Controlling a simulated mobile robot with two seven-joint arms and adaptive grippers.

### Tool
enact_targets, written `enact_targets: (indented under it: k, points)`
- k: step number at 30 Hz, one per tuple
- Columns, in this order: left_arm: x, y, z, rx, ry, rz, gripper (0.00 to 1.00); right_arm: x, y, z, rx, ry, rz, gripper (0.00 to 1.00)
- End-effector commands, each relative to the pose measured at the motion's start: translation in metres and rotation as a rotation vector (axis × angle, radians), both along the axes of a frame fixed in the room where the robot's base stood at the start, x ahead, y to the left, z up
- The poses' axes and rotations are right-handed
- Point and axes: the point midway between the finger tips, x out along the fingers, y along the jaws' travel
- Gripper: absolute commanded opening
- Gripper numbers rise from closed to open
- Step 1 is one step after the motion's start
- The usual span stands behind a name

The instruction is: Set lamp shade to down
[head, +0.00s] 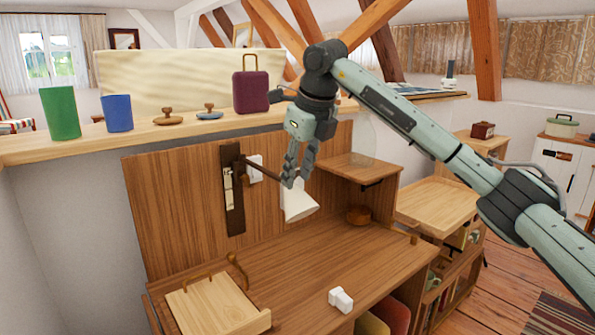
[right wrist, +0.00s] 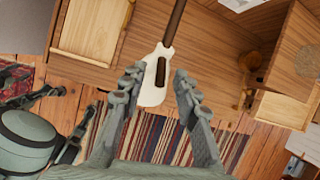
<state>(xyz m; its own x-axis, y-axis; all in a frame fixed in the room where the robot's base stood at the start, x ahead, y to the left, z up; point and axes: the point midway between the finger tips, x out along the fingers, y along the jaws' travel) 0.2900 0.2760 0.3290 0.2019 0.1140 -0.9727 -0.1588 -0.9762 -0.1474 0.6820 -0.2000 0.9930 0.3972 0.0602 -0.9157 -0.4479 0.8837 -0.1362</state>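The wall lamp has a dark wooden back plate (head: 233,190) on the wood panel and a dark arm (head: 262,170) reaching right. Its white cone shade (head: 299,204) hangs at the arm's end, wide end lower and slightly tilted. My right gripper (head: 296,170) is above and at the shade, its fingers hiding the shade's top. In the right wrist view, the shade (right wrist: 153,92) lies between the spread fingers of the open right gripper (right wrist: 157,82); I cannot tell whether they touch it. My left gripper (right wrist: 78,100) shows at the left there, with fingers apart and nothing between them.
A shelf ledge (head: 215,127) above the lamp holds a green cup (head: 60,113), a blue cup (head: 117,113) and a maroon case (head: 251,91). A small side shelf (head: 352,167) is right of the shade. The desk top (head: 300,265) below is mostly clear, with a small white object (head: 341,300).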

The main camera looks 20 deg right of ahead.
Motion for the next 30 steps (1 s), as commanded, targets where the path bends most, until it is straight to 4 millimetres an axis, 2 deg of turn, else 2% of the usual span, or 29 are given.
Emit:
enact_targets:
  k: [9,16,17,30]
  points:
    - [0.004,0.002,0.0,0.005,-0.007,-0.005,0.46,0.001,0.001,-0.003,0.0,-0.001,0.001,0.3]
    - [0.003,0.003,0.0,0.007,-0.003,-0.005,0.46,0.001,0.001,-0.003,0.001,0.0,0.001,0.01]
    - [0.003,0.003,0.0,0.006,-0.002,-0.005,0.46,0.001,0.001,-0.003,0.001,0.0,0.001,0.0]
    - [-0.007,0.003,-0.003,0.005,0.011,-0.005,0.46,0.001,0.0,-0.003,0.001,-0.003,0.001,0.0]
